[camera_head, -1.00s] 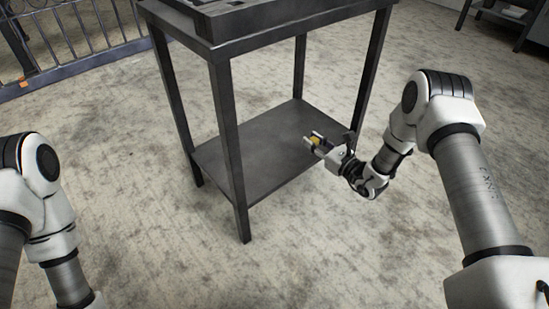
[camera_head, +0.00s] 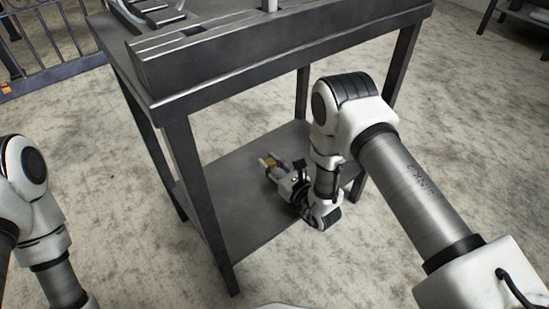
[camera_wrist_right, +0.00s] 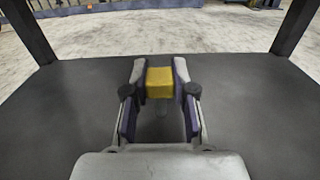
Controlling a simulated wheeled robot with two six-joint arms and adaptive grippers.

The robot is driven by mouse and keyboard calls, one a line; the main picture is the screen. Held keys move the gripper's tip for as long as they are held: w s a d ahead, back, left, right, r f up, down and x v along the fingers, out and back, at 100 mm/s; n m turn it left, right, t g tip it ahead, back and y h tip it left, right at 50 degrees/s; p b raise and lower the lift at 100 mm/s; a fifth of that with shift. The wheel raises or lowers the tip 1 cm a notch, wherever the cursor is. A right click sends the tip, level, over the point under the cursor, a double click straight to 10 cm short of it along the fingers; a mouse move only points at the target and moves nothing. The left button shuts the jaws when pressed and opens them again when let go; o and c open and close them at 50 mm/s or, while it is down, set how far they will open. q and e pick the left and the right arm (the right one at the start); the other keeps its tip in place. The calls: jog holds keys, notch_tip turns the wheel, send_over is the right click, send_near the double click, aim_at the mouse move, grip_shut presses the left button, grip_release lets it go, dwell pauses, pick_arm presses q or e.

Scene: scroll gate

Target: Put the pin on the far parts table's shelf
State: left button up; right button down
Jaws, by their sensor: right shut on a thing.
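The parts table (camera_head: 165,105) is dark grey metal with a lower shelf (camera_head: 240,215). My right gripper (camera_head: 268,162) is under the tabletop, over the shelf. It is shut on the pin (camera_wrist_right: 160,83), of which a yellow block-like end shows between the fingers in the right wrist view. The rest of the pin is mostly hidden. I cannot tell whether the pin touches the shelf. In the right wrist view the shelf (camera_wrist_right: 60,110) spreads bare on both sides of the gripper. My left arm shows at the left of the head view, but its gripper is out of view.
Table legs (camera_head: 208,195) stand at the shelf's corners, and the tabletop (camera_head: 250,75) with dark rails lies above my right gripper. A metal gate (camera_head: 65,45) stands at the far left. Another dark table (camera_head: 525,15) is at the far right. The floor around is clear.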

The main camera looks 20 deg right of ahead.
pick_arm(q)
jog(key=shift+w+d+f, duration=0.1)
jog(key=shift+w+d, duration=0.05)
pick_arm(e)
jog(key=shift+f, duration=0.1)
jog(key=shift+a, duration=0.1)
jog(key=c, duration=0.9)
grip_release()
jog(key=shift+c, duration=0.2)
pick_arm(q)
jog(key=shift+r+p, duration=0.35)
jog(key=shift+p, duration=0.05)
pick_arm(e)
jog(key=shift+s+r, duration=0.3)
jog(key=p+v, duration=0.6)
jog(key=v, duration=0.5)
jog(key=shift+r+p, duration=0.1)
jog(key=shift+p, duration=0.2)
jog(key=shift+s+d, duration=0.25)
jog(key=shift+s, duration=0.05)
pick_arm(q)
notch_tip(320, 180, up, 7)
jog(key=s, duration=0.2)
jog(key=shift+s+g, duration=0.2)
jog(key=shift+g, duration=0.1)
pick_arm(e)
jog(key=shift+f, duration=0.2)
